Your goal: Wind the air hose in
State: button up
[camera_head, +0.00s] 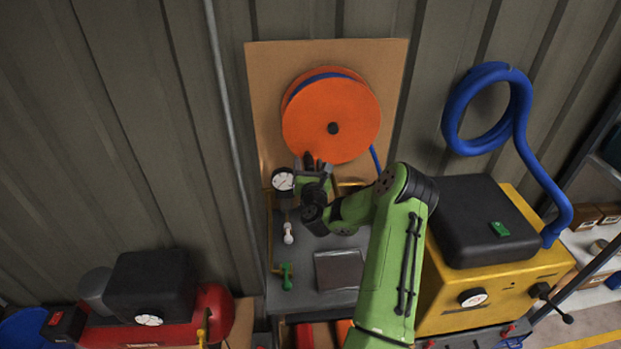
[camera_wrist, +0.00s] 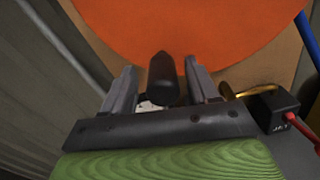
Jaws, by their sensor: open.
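The orange hose reel (camera_head: 325,118) hangs on a tan board on the wall, with a black hub at its middle. Blue air hose (camera_head: 318,80) shows at the reel's upper rim, and a length of it (camera_head: 375,158) comes out at the lower right. My gripper (camera_head: 314,170) is at the reel's lower left edge. In the wrist view its open fingers (camera_wrist: 160,72) stand on either side of the reel's black crank grip (camera_wrist: 162,92), with visible gaps. The orange disc (camera_wrist: 185,25) fills the view behind. In the head view the grip is partly hidden by the gripper.
A round gauge (camera_head: 283,180) sits close left of my gripper. Below are a grey bench (camera_head: 295,262) with a white-knobbed lever (camera_head: 288,233) and a green valve (camera_head: 286,277). A yellow machine (camera_head: 450,285) with a thick blue hose stands right; a red compressor (camera_head: 214,312) stands lower left.

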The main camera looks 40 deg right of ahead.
jog(key=b+v, duration=1.1)
jog(key=v, duration=0.4)
jog(key=shift+w+a+f, duration=0.1)
jog(key=w+a+n+g+y, duration=0.1)
jog(key=a+n+g+y, duration=0.2)
jog(key=a+n+y, duration=1.6)
jog(key=s+a+n+g+h, duration=0.2)
jog(key=s+n+g+h, duration=0.1)
jog(key=s+n, duration=0.8)
jog(key=s+a+r+n+g+h, duration=0.1)
jog(key=s+a+n+g+h, duration=0.2)
jog(key=s+n+h, duration=0.3)
jog(key=s+n, duration=0.5)
jog(key=n, duration=0.4)
jog(key=shift+a+r, duration=0.3)
